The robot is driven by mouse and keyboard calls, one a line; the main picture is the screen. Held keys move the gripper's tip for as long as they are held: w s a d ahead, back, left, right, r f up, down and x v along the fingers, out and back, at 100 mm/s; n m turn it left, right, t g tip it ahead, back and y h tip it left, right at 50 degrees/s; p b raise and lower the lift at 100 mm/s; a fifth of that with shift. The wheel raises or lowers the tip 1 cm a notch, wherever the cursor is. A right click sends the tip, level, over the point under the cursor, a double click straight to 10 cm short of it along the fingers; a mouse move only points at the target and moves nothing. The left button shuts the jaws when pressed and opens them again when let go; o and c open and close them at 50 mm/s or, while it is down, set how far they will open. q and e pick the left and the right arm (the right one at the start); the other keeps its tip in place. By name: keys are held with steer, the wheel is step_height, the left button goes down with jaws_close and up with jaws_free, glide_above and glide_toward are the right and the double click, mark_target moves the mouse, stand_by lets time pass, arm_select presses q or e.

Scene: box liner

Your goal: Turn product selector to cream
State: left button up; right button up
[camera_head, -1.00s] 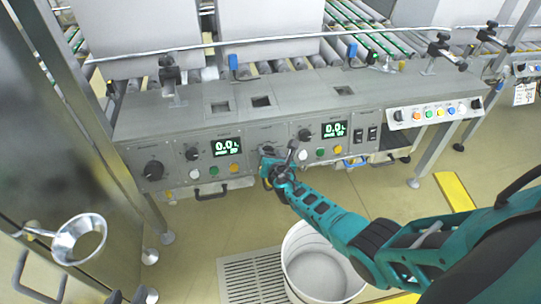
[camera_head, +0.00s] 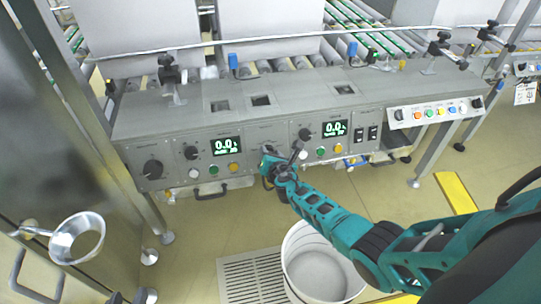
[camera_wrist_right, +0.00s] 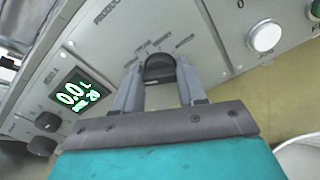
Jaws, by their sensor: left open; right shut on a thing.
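The product selector is a dark round knob (camera_wrist_right: 159,67) on the grey control panel, with small printed labels around it in the right wrist view. My right gripper (camera_wrist_right: 160,82) has its two fingers on either side of the knob and is shut on it. The labels are too blurred to read which one the knob points at. In the head view my right gripper (camera_head: 270,160) reaches the middle of the panel and hides the knob.
The panel has other black knobs (camera_head: 152,169), two green displays (camera_head: 226,145) and coloured buttons beside the selector. A white bucket (camera_head: 312,270) stands on the floor below my right arm. A metal funnel (camera_head: 77,238) is at the lower left.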

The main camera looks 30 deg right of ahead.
steer(key=shift+d+f+m+b, duration=0.1)
steer(key=shift+m+b, duration=1.25)
steer(key=shift+m, duration=1.75)
steer(key=shift+d+f+m+b, duration=0.1)
steer(key=shift+m+b, duration=1.2)
steer(key=shift+m, duration=1.8)
steer(key=o, duration=1.1)
steer(key=shift+a, duration=0.1)
steer(key=shift+c, duration=0.2)
steer(key=shift+s, duration=0.15)
